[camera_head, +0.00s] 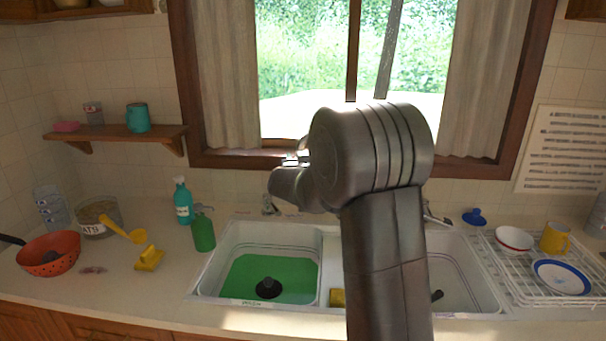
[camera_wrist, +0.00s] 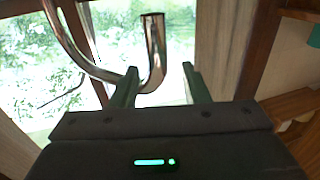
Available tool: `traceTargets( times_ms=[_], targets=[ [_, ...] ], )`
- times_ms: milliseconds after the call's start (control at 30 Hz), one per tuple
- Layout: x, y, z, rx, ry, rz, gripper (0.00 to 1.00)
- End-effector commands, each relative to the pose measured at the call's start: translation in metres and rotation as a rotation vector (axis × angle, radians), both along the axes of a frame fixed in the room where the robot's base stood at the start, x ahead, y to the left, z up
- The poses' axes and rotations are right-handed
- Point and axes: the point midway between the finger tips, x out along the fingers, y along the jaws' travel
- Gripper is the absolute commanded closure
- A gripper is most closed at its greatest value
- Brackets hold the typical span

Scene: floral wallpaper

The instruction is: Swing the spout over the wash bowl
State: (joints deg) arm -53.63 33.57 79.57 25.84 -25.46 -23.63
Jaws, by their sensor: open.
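The wash bowl (camera_head: 207,272) is the left sink basin, with a green bottom, a dark plug-like object inside and a small label on its front rim. The spout (camera_wrist: 153,55) is a curved chrome pipe in the wrist view, its upturned end between and beyond my gripper's fingers. My gripper (camera_wrist: 158,80) is open, with a gap to the right finger; whether the left finger touches the pipe I cannot tell. In the head view my arm hides most of the spout; a small chrome piece (camera_head: 300,156) shows beside my wrist, above the back of the wash bowl.
A second basin (camera_head: 482,285) is right of the wash bowl, partly behind my arm. A green bottle (camera_head: 204,233) and a teal bottle (camera_head: 182,202) stand left of the sink. A dish rack (camera_head: 512,291) with crockery is at right. The window (camera_head: 305,75) is behind.

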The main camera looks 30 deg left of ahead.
Motion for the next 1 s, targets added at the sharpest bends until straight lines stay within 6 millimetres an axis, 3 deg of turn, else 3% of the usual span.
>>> traceTargets(
  times_ms=[300,500,1000],
  targets=[
    [-0.045,-0.04,-0.001,0.002,-0.001,0.003,0.58],
    [-0.064,-0.057,0.0,0.001,-0.001,0.002,0.58],
    [-0.072,-0.065,0.0,0.001,-0.001,0.002,0.58]
  ],
)
